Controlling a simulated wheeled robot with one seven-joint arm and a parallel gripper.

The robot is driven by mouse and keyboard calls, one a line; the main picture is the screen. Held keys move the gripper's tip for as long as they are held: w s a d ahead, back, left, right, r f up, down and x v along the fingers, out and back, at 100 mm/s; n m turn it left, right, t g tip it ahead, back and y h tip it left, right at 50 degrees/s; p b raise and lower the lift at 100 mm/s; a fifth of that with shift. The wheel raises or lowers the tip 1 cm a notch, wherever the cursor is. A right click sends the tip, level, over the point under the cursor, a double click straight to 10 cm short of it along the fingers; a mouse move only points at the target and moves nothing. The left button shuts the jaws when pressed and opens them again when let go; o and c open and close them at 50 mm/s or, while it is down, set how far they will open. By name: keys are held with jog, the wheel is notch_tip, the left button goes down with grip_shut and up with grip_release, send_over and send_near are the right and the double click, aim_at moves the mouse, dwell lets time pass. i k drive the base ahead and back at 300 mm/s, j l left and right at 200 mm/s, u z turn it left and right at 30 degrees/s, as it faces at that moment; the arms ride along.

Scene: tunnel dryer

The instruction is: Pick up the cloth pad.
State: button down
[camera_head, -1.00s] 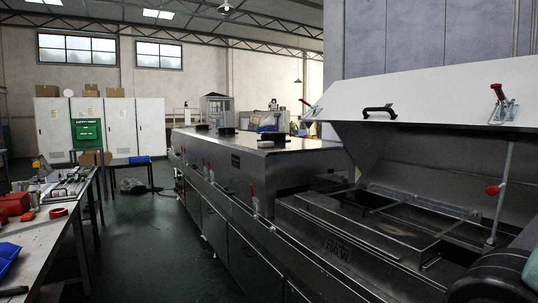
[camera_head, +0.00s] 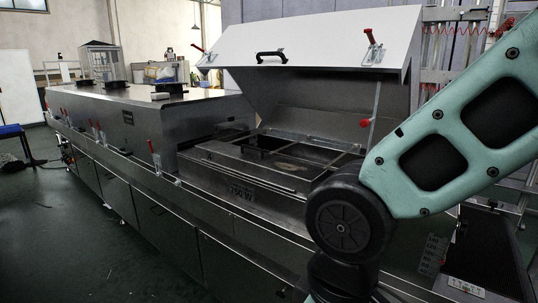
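I cannot make out a cloth pad for sure. A small pale flat item (camera_head: 172,89) lies on the dryer's top near its right end, too small to identify. A dull brownish patch (camera_head: 286,166) shows inside the open dryer section, and I cannot tell what it is. My gripper is out of view. Only my green arm link and its dark joint show at the right, and they hide part of the dryer's right end.
The long steel tunnel dryer (camera_head: 150,185) runs across the view. Its white lid (camera_head: 320,42) with a black handle (camera_head: 271,56) stands raised, propped by a rod with a red knob (camera_head: 364,123). Dark floor (camera_head: 60,235) is free at the left.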

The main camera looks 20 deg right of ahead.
aim_at(159, 96)
jog(key=i+j+u, duration=0.55)
jog(key=i, duration=0.3)
jog(key=i+j+u, duration=0.15)
jog(key=i+u, duration=0.15)
jog(key=i, duration=0.15)
jog(key=i+u, duration=0.3)
jog(key=i, duration=0.15)
jog(key=i+z, duration=0.15)
jog(key=i, duration=0.3)
jog(key=i+j+z, duration=0.1)
jog(key=i, duration=0.4)
jog(key=i+j+z, duration=0.15)
jog(key=i, duration=0.3)
jog(key=i+j+z, duration=0.15)
jog(key=i+z, duration=0.15)
jog(key=z, duration=0.2)
jog(key=i+j+z, duration=0.25)
jog(key=z, duration=0.25)
jog(key=i+j+z, duration=0.2)
jog(key=j+z, duration=0.15)
jog(key=z, duration=0.15)
jog(key=i+j+z, duration=0.15)
jog(key=j+z, duration=0.3)
